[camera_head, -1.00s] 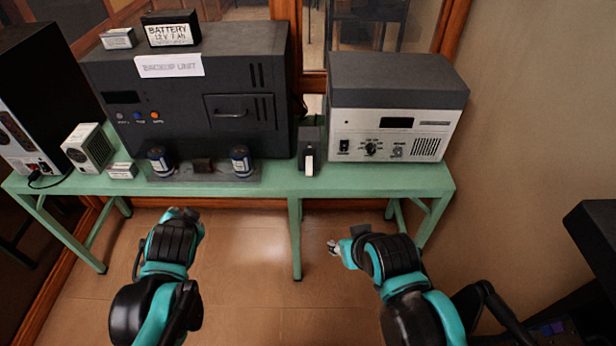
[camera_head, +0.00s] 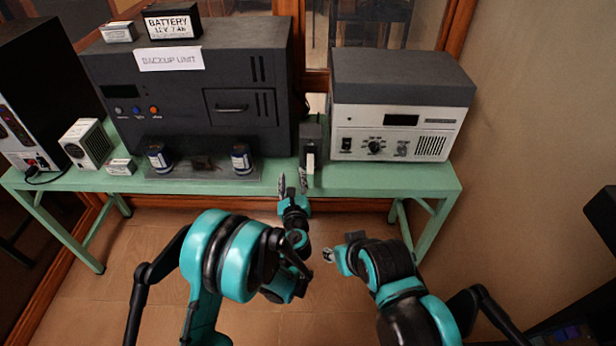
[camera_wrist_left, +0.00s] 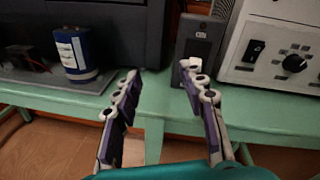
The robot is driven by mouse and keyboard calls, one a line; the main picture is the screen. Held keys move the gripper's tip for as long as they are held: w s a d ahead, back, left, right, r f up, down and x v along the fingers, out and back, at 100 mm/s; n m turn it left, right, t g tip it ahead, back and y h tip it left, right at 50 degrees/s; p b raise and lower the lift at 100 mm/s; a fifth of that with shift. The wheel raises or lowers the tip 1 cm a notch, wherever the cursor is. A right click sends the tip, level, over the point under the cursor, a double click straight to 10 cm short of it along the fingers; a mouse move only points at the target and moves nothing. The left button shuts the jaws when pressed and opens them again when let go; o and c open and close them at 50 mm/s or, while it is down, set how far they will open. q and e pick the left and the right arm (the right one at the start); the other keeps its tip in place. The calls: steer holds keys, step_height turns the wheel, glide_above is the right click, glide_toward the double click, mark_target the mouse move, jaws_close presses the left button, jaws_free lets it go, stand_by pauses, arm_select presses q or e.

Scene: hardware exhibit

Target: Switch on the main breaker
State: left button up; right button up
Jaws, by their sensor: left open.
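A narrow dark box with a white lever (camera_head: 310,160), which looks like the main breaker, stands on the green bench between the two large units. In the left wrist view the dark box (camera_wrist_left: 200,42) is beyond my fingers, and its lever is hard to make out behind the right fingertip. My left gripper (camera_head: 293,182) is open and empty, in front of and slightly left of the lever. Its two spread fingers also show in the left wrist view (camera_wrist_left: 163,76). My right gripper (camera_head: 329,255) is low in front of the bench, and its jaws are too small to read.
The green bench (camera_head: 385,181) holds a dark backup unit (camera_head: 180,100) on the left and a grey-white unit with knobs (camera_head: 400,130) on the right. Two blue cylinders (camera_head: 158,157) (camera_head: 241,158) stand on a plate left of the box. The bench front right of the box is clear.

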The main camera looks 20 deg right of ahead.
mark_target(310, 173)
arm_select(q)
steer(key=d+f+m, duration=0.1)
steer(key=d, duration=0.1)
steer(key=d+f+m+h, duration=0.1)
steer(key=d+f+m, duration=0.1)
steer(key=d+f+m+h, duration=0.1)
steer(key=d, duration=0.1)
steer(key=shift+w+f+m+p, duration=0.25)
steer(key=shift+f+m+p, duration=0.05)
steer(key=shift+m, duration=0.1)
steer(key=b+x, duration=0.1)
steer(key=x, duration=0.2)
steer(key=shift+w+d+f, duration=0.1)
steer(key=shift+w+f, duration=0.05)
steer(key=shift+w, duration=0.25)
steer(key=shift+w+d+b, duration=0.15)
steer(key=shift+w+b, duration=0.15)
steer(key=shift+w, duration=0.25)
jaws_close()
